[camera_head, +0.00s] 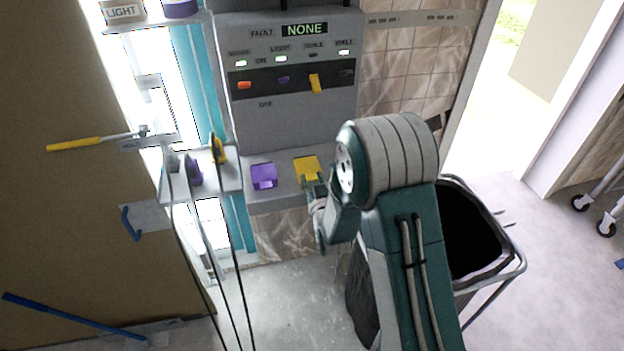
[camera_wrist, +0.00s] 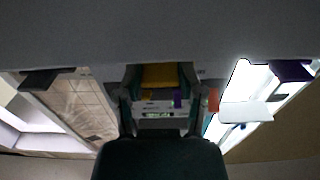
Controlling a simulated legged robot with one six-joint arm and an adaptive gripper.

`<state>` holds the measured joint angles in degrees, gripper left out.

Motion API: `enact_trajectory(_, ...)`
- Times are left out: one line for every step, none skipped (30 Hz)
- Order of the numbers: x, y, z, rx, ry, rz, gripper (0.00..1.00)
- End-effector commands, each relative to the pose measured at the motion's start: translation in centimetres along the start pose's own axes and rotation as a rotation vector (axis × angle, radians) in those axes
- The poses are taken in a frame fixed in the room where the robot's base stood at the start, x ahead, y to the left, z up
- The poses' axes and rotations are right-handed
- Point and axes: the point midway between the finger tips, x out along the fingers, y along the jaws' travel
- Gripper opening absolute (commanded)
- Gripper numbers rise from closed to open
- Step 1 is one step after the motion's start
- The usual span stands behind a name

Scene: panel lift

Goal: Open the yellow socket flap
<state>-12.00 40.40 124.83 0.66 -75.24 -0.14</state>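The yellow socket flap (camera_head: 306,167) is on the grey ledge below the switch panel, right of a purple flap (camera_head: 264,176). I cannot tell whether it is lifted. My gripper (camera_head: 311,184) is at its near edge in the head view and hides part of that edge; contact cannot be made out. In the wrist view, my gripper (camera_wrist: 159,88) has its two fingers apart, with a yellow surface (camera_wrist: 160,75), likely the flap, showing between them. Nothing is clearly held.
The grey panel (camera_head: 290,120) has an orange, a purple, a yellow and a dark switch, and a display reading NONE. A black-lined bin (camera_head: 470,235) stands right of my arm. Left are a shelf (camera_head: 215,186) with purple and yellow items, hanging cables, and a yellow-handled tool (camera_head: 75,144).

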Motion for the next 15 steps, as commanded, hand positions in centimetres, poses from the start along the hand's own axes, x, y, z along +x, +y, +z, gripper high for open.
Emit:
enact_trajectory(0.01,-0.05,-0.01,0.0,0.0,-0.002,0.04)
enact_trajectory(0.01,-0.06,-0.01,0.0,0.0,-0.002,0.0)
enact_trajectory(0.02,-0.07,-0.01,0.0,0.0,-0.002,0.0)
enact_trajectory(0.03,-0.07,-0.01,0.0,0.0,-0.002,0.0)
enact_trajectory(0.03,-0.08,-0.02,-0.001,0.001,-0.002,0.0)
enact_trajectory(0.04,-0.09,-0.02,-0.001,0.0,-0.002,0.0)
enact_trajectory(0.04,-0.09,-0.03,-0.001,0.0,-0.002,0.0)
enact_trajectory(0.05,-0.1,-0.05,-0.001,-0.001,-0.003,0.0)
enact_trajectory(0.06,-0.1,-0.08,-0.001,-0.003,-0.003,0.0)
enact_trajectory(0.07,-0.1,-0.12,-0.001,-0.005,-0.003,0.0)
enact_trajectory(0.1,-0.1,-0.16,-0.001,-0.009,-0.003,0.0)
enact_trajectory(0.13,-0.1,-0.23,-0.001,-0.015,-0.003,0.0)
enact_trajectory(0.15,-0.1,-0.29,-0.001,-0.022,-0.003,0.0)
enact_trajectory(0.17,-0.1,-0.38,-0.001,-0.029,-0.003,0.0)
enact_trajectory(0.21,-0.1,-0.55,-0.001,-0.04,-0.003,0.0)
